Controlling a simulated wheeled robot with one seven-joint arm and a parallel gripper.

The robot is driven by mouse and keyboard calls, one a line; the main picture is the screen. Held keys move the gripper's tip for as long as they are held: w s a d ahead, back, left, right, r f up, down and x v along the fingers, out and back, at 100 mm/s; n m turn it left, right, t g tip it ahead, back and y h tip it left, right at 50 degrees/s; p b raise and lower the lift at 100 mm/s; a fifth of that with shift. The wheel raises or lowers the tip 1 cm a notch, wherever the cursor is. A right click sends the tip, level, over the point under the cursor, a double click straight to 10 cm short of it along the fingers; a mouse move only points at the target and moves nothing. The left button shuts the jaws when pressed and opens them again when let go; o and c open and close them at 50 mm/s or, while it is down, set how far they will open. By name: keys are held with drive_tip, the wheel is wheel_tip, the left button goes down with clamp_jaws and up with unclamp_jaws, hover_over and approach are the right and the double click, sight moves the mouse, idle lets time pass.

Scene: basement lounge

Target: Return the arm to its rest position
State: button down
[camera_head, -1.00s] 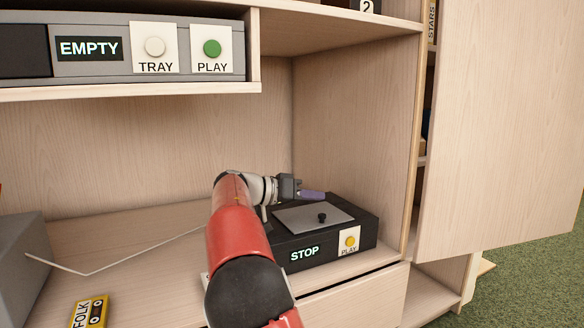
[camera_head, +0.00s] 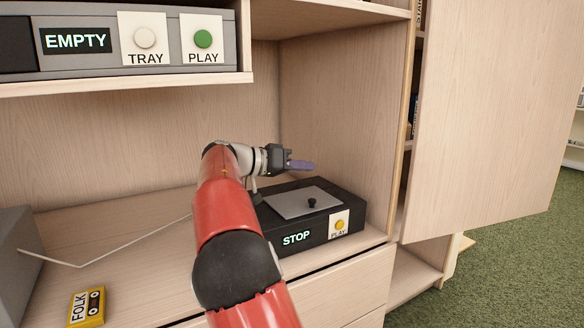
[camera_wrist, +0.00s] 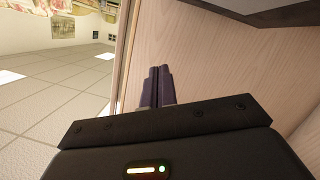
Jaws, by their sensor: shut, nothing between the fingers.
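My gripper (camera_head: 302,165) is at the end of my red arm, in the shelf bay above the black player in the head view. Its purple fingers point to the right and are shut with nothing between them. The shut fingers also show in the wrist view (camera_wrist: 157,86), in front of a wooden panel (camera_wrist: 215,60). The black player (camera_head: 318,225) stands on the shelf below the gripper, with a grey lid (camera_head: 290,203), a lit STOP display and a yellow PLAY button (camera_head: 340,226). The gripper is apart from the player.
A grey player (camera_head: 100,75) with an EMPTY display and TRAY and PLAY buttons sits on the upper shelf. A yellow FOLK cassette (camera_head: 87,307) lies at the lower left beside a grey box (camera_head: 15,265). An open door panel (camera_head: 490,120) stands right. Green carpet (camera_head: 500,270) is clear.

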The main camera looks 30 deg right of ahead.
drive_tip(key=v, duration=0.9)
drive_tip(key=shift+s+a+p, duration=0.3)
drive_tip(key=shift+s+p, duration=0.05)
drive_tip(key=shift+s, duration=0.15)
drive_tip(key=s+d+f+n+t+y+p, duration=0.1)
drive_tip(key=s+f+n+y+p, duration=0.1)
drive_tip(key=s+n+y, duration=0.3)
drive_tip(key=s+d+f+n+t+y+p, duration=0.1)
drive_tip(key=s+d+f+t+y+p, duration=0.15)
drive_tip(key=s, duration=0.45)
drive_tip(key=s+a+f+n+t+y+p, duration=0.1)
drive_tip(key=s+a+f+n+y+p, duration=0.1)
drive_tip(key=s+a, duration=0.6)
drive_tip(key=s+a+f+n+t+y+p, duration=0.2)
drive_tip(key=s+a+f+n+y, duration=0.3)
drive_tip(key=s, duration=0.8)
drive_tip(key=a+y, duration=0.1)
drive_tip(key=a, duration=0.2)
drive_tip(key=shift+a+f, duration=0.2)
drive_tip(key=shift+a, duration=0.2)
drive_tip(key=shift+t, duration=0.25)
